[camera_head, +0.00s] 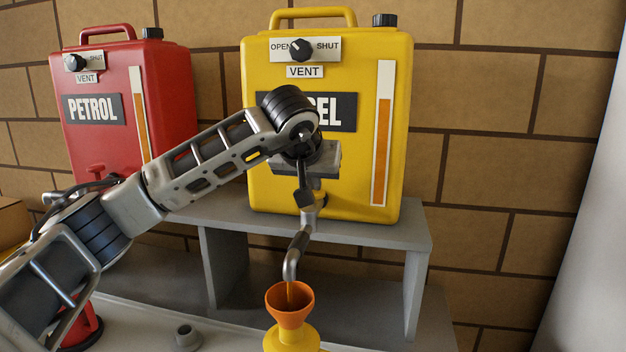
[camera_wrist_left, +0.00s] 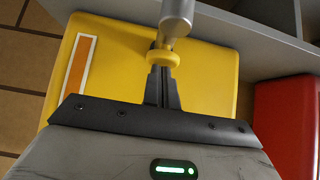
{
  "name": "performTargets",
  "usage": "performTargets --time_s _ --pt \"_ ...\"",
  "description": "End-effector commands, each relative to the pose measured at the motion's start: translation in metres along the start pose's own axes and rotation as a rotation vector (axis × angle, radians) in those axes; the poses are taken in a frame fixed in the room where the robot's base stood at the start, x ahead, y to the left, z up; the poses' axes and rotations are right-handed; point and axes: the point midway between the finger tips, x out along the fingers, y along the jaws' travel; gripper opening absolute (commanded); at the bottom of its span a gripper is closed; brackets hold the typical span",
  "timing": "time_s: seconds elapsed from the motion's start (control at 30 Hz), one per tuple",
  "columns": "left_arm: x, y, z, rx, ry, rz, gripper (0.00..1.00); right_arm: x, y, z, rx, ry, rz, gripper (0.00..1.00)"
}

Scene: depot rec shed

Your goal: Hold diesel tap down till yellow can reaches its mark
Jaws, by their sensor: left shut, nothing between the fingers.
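The yellow diesel container (camera_head: 345,190) stands on a grey shelf, its label partly hidden by my left arm. Its tap has a bent metal spout (camera_head: 297,250) over an orange funnel (camera_head: 290,318) in the yellow can (camera_head: 291,341). A thin amber stream shows between spout and funnel. Only the can's top is in view; no mark or level shows. My left gripper (camera_head: 303,197) is shut and empty, fingers pointing down at the tap. In the left wrist view its fingertips (camera_wrist_left: 162,72) are at the tap's yellow collar (camera_wrist_left: 162,58) and seem to touch it. My right gripper is not in view.
A red petrol container (camera_head: 125,130) stands at the left. The diesel vent knob (camera_head: 299,49) sits between OPEN and SHUT labels. The diesel gauge (camera_head: 382,150) shows a tall orange column. The grey shelf (camera_head: 385,235) runs below; a small grey cap (camera_head: 187,336) lies at the lower left.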

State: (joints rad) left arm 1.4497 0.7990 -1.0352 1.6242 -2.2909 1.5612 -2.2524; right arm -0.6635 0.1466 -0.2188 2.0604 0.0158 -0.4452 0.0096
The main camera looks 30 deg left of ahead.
Motion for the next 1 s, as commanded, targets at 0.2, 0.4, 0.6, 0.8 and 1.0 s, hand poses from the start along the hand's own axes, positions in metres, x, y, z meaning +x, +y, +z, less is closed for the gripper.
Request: performTargets --time_s 0.2,0.4,0.6,0.8,1.0 --pt "0.0052 0.0002 0.0074 0.006 -0.021 -0.005 0.00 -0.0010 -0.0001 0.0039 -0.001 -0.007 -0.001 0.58" --pt "0.0052 0.0002 0.0074 0.006 -0.021 -0.005 0.00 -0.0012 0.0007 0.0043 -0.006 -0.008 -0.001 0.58" --pt "0.0052 0.0002 0.0074 0.006 -0.021 -0.005 0.00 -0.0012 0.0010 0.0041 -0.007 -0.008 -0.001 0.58" --pt "0.0052 0.0002 0.0074 0.006 -0.021 -0.005 0.00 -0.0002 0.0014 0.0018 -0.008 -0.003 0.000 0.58" --pt "0.0052 0.0002 0.0074 0.006 -0.021 -0.005 0.00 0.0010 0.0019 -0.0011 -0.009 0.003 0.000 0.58"
